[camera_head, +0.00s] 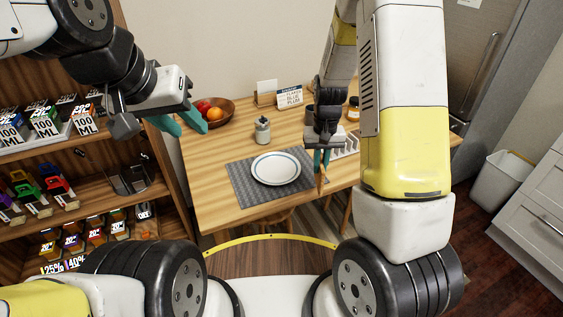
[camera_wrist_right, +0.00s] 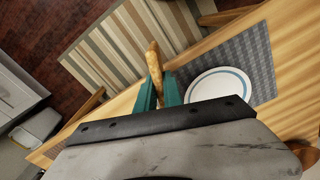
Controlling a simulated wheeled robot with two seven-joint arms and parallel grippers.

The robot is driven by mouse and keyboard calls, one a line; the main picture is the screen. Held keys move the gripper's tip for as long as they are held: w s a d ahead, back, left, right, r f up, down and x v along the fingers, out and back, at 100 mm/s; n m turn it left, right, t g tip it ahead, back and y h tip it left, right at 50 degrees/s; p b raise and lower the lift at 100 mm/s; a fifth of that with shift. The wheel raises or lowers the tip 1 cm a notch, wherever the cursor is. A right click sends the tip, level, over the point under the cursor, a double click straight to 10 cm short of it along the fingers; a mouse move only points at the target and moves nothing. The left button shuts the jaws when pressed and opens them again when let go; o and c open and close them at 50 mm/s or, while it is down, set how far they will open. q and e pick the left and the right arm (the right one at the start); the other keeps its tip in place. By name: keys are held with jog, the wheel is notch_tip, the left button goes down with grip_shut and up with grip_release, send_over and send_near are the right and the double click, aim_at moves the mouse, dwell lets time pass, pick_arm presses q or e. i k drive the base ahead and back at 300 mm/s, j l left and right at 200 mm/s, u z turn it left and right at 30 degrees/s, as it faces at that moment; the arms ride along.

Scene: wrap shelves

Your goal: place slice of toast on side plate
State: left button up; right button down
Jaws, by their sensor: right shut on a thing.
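A white plate with a blue ring (camera_head: 276,168) lies on a grey woven placemat (camera_head: 240,182) on the wooden table. The plate also shows in the right wrist view (camera_wrist_right: 218,86). My right gripper (camera_head: 321,160) is shut on a slice of toast (camera_head: 321,184), seen edge-on, to the right of the plate and apart from it. In the right wrist view the brown toast (camera_wrist_right: 154,60) stands out between the teal fingers. My left gripper (camera_head: 180,122) is open and empty, left of the table by the shelves.
A pale slotted rack (camera_head: 345,146) stands right of my right gripper. A fruit bowl (camera_head: 218,112), a jar (camera_head: 262,131) and a small sign (camera_head: 289,97) stand farther back. Shelves (camera_head: 95,205) with several boxes are at the left. A striped seat (camera_wrist_right: 125,45) shows below the table edge.

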aim_at(278, 181)
jog(key=j+z, duration=0.1)
jog(key=z, duration=1.3)
jog(key=k+j, duration=0.1)
jog(key=j, duration=0.3)
jog(key=k+j+z, duration=0.1)
jog(key=j, duration=0.3)
jog(key=k+j, duration=0.15)
jog(key=j, duration=0.3)
jog(key=k+j+z, duration=0.1)
jog(key=j, duration=0.3)
jog(key=k+j, duration=0.15)
jog(key=j, duration=0.25)
jog(key=k+j+z, duration=0.1)
jog(key=j, duration=0.25)
